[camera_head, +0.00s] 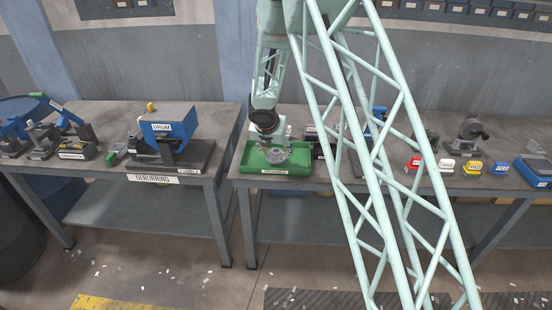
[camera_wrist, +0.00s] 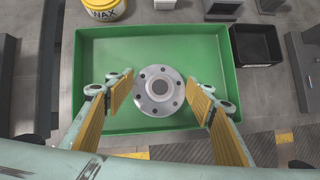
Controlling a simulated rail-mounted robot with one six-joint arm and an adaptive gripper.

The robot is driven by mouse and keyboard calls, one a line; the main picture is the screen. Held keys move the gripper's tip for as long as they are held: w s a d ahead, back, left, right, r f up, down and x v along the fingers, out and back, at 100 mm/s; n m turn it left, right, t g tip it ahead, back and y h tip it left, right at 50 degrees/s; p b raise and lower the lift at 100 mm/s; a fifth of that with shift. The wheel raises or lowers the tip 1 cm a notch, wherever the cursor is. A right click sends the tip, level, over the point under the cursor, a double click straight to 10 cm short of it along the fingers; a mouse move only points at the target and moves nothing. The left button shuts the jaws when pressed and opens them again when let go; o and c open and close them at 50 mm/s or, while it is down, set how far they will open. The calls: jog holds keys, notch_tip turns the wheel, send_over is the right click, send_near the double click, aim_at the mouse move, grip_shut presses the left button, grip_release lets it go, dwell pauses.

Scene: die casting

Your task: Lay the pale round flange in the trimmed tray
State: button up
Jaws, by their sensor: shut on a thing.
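The pale round flange (camera_wrist: 159,91), a grey disc with a centre hole and a ring of bolt holes, is between the fingers of my gripper (camera_wrist: 160,100) in the wrist view. My gripper is shut on it. Below it is the green trimmed tray (camera_wrist: 100,55), and the flange sits over the tray's middle. In the head view my gripper (camera_head: 276,153) is down at the green tray (camera_head: 249,167), whose front label reads TRIMMED. I cannot tell whether the flange touches the tray floor.
A yellow wax tub (camera_wrist: 104,8) stands behind the tray at the left. A small black bin (camera_wrist: 256,45) stands just right of it. The blue drum tumbler (camera_head: 168,130) is on the left bench. The tray holds nothing else visible.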

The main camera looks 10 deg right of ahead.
aim_at(276, 158)
jog(key=shift+f+b, duration=0.9)
jog(key=shift+f, duration=0.8)
jog(key=shift+f, duration=0.15)
jog(key=o, duration=1.3)
jog(key=shift+s+r, duration=0.15)
jog(key=shift+r, duration=0.35)
jog(key=p+v, duration=0.3)
jog(key=v, duration=0.8)
jog(key=shift+r, duration=0.1)
